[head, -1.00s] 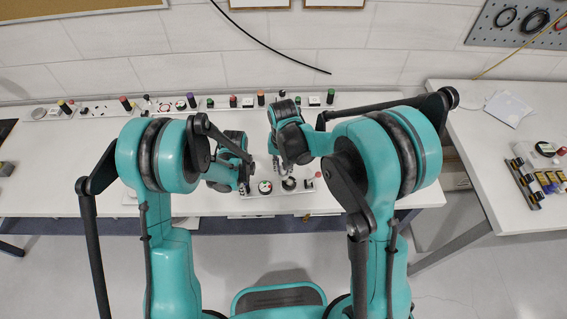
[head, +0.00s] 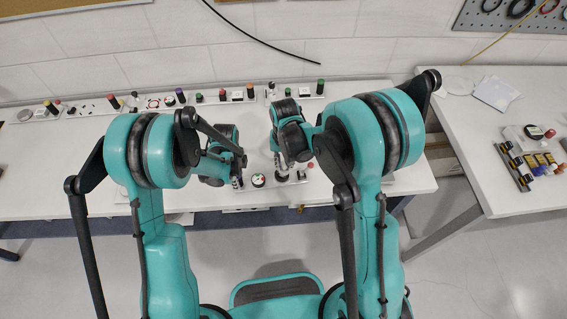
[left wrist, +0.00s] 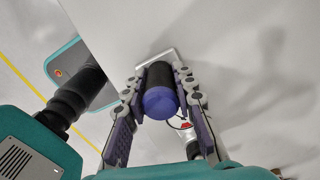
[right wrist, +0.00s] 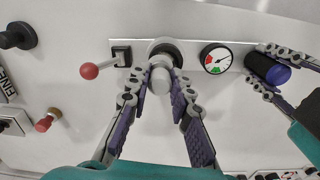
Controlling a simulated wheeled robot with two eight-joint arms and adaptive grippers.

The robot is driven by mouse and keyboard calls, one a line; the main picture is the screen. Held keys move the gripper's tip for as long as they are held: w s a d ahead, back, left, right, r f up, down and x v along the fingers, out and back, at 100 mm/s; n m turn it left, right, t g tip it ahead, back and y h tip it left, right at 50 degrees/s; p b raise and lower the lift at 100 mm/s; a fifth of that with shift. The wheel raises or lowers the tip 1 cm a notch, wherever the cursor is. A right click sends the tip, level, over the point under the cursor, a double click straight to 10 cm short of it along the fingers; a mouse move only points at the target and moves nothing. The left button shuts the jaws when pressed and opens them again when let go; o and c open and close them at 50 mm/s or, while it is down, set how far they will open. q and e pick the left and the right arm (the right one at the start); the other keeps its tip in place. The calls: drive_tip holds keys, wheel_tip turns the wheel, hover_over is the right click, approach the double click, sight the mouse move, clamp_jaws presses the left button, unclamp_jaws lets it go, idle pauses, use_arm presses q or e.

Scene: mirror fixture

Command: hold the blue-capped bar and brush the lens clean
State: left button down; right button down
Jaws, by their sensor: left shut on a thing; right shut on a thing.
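The blue-capped bar (left wrist: 161,92) is a short black cylinder with a blue-purple end. My left gripper (left wrist: 160,88) is shut around it, with one finger on each side. The right wrist view shows this bar (right wrist: 268,69) at the right end of a pale strip. My right gripper (right wrist: 158,82) is shut on a small grey, pale-ended cylinder (right wrist: 161,80), which may be the brush handle. It lies over a round dark-rimmed piece (right wrist: 165,47), perhaps the lens. The cylinder covers part of that face, so I cannot tell whether they touch.
A dial gauge (right wrist: 216,59) sits between my two grippers. A red-ball lever (right wrist: 90,71) and a black square switch (right wrist: 121,56) are to the left. Several fixtures line the table's back (head: 200,96). A side table (head: 515,195) stands at the right.

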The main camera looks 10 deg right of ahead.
drive_tip(key=a, duration=0.2)
drive_tip(key=shift+a, duration=0.3)
drive_tip(key=shift+a+r, duration=0.15)
drive_tip(key=shift+a, duration=0.05)
wheel_tip(320, 180, up, 6)
idle(0.3)
idle(0.5)
